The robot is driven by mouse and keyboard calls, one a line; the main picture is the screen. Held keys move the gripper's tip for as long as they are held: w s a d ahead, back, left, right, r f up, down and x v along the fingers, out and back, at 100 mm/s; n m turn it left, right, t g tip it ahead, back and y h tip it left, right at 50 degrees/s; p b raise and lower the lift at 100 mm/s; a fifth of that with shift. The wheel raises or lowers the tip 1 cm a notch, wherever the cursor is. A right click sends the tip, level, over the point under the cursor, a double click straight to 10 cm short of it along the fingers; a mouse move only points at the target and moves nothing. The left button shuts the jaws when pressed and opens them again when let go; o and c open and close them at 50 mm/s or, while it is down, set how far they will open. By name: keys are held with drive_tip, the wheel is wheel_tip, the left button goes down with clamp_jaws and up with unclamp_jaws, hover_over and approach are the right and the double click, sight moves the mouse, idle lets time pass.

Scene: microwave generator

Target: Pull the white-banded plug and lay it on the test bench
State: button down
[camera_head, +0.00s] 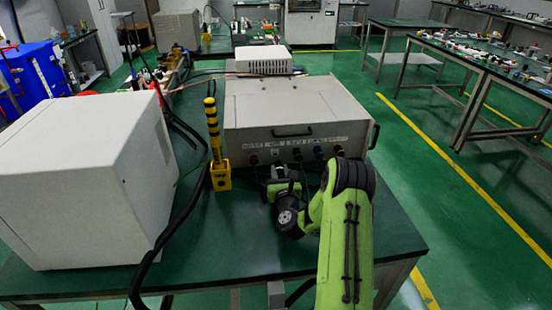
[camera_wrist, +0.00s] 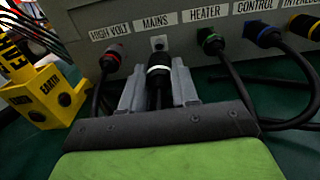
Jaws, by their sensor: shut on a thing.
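The white-banded plug (camera_wrist: 159,72) is black with a pale ring. It sits between the two grey fingers of my gripper (camera_wrist: 158,92) in the wrist view, and the fingers are shut on it. Its front end is at the socket under the MAINS label (camera_wrist: 153,22); I cannot tell whether it is still seated. In the head view my gripper (camera_head: 281,172) is low at the front of the grey generator box (camera_head: 290,112) and hides the plug. The green-topped test bench (camera_head: 235,240) lies below, with bare surface in front of the box.
A red-ringed plug (camera_wrist: 112,56) is to the left, with green-ringed (camera_wrist: 210,42) and blue-ringed (camera_wrist: 266,36) plugs to the right. Their black cables hang close by. A yellow EARTH block (camera_head: 220,177) with a striped post and a large white cabinet (camera_head: 85,180) stand left.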

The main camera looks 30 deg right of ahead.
sight(280, 171)
drive_tip(key=shift+f, duration=0.1)
drive_tip(key=shift+f+b, duration=0.9)
drive_tip(key=shift+b, duration=0.1)
drive_tip(key=c, duration=0.8)
unclamp_jaws()
drive_tip(key=shift+r, duration=0.15)
wheel_tip(280, 171, up, 10)
drive_tip(key=p, duration=0.8)
drive_tip(key=shift+p, duration=0.35)
